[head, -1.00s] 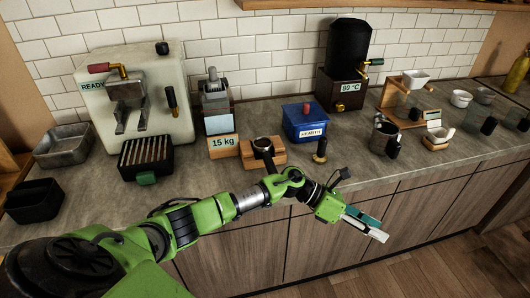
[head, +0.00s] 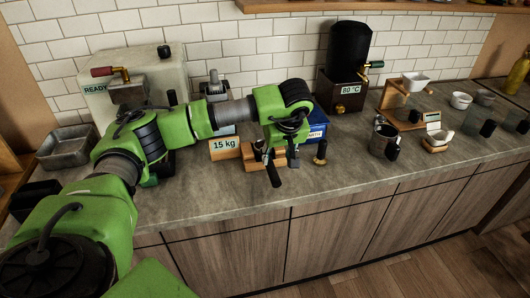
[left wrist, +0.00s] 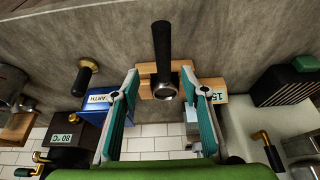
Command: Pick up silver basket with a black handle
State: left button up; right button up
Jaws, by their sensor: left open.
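The silver basket (left wrist: 163,91) with a black handle (left wrist: 162,48) rests on a wooden block (left wrist: 147,79) on the counter. In the head view its black handle (head: 273,174) points toward the counter's front, and the basket is mostly hidden by my arm. My left gripper (head: 277,150) hangs over it, pointing down. In the left wrist view my left gripper (left wrist: 162,80) is open, with one finger on each side of the basket and block. The fingers look empty; whether they touch anything cannot be told. My right gripper is not in view.
A blue box (head: 317,123) and a brass tamper (head: 320,151) with a dark knob stand just right of the block. A wooden "15 kg" block (head: 224,148) is close on the left. The metal jug (head: 383,140) stands farther right. The front counter strip is clear.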

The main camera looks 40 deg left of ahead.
aim_at(272, 168)
pick_arm(q)
jog(key=x, duration=0.3)
jog(key=shift+f+p, duration=0.15)
jog(key=shift+p, duration=0.15)
jog(key=shift+a+f+p, duration=0.3)
jog(key=shift+f+p, duration=0.1)
jog(key=shift+p, duration=0.1)
jog(key=p+x, duration=0.1)
jog(key=x, duration=0.2)
jog(key=shift+a+f+p, duration=0.2)
jog(key=shift+f+p, duration=0.1)
jog(key=shift+p, duration=0.1)
jog(key=shift+w+a+f, duration=0.15)
jog(key=shift+f, duration=0.3)
jog(key=shift+c, duration=0.7)
grip_shut()
jog(key=shift+r, duration=0.1)
